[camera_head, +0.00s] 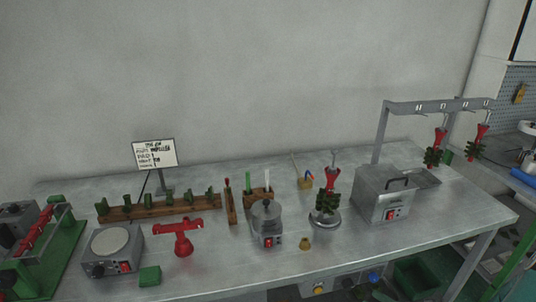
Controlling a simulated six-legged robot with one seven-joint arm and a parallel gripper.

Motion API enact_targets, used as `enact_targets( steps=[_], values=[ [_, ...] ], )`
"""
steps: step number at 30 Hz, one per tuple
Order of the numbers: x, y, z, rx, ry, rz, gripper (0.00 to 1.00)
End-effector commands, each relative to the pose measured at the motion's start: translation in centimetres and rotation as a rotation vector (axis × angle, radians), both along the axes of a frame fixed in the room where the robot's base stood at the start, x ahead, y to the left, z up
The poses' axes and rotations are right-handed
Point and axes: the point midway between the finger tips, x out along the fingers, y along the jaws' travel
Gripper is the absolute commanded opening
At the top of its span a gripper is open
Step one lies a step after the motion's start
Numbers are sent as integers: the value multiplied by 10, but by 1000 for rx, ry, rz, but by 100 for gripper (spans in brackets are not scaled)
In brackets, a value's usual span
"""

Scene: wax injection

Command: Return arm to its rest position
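The task names only my arm, and neither my arm nor my gripper shows in the camera_head view. The metal workbench (345,249) fills the lower part of the view. A red-and-green wax tree (328,192) stands upright on a round base near the middle right of the bench. More red-and-green wax trees (437,150) hang from a grey rack (440,106) at the right. Where my gripper is, and whether it holds anything, cannot be seen.
A metal box with a handle (384,197), a small pot heater (267,224), a hot plate (111,248) and a red stand (182,236) are on the bench. A wooden rack of green pieces (160,209) lies behind. The space above the bench's left and middle is clear.

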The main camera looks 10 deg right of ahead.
Motion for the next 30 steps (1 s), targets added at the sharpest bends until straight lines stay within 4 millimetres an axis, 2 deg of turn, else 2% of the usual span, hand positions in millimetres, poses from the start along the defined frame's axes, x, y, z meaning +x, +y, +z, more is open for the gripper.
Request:
enact_targets(
  steps=[1, 6, 15, 21, 30],
  values=[
    [7, 17, 16, -78, -1, 94, 48],
    [14, 69, 53, -324, -15, 386, 48],
    [1, 146, 108, -778, -97, 861, 48],
    [-16, 182, 141, -1098, -194, 1137, 48],
    [-42, 215, 193, -1609, -406, 1466, 48]
  ],
)
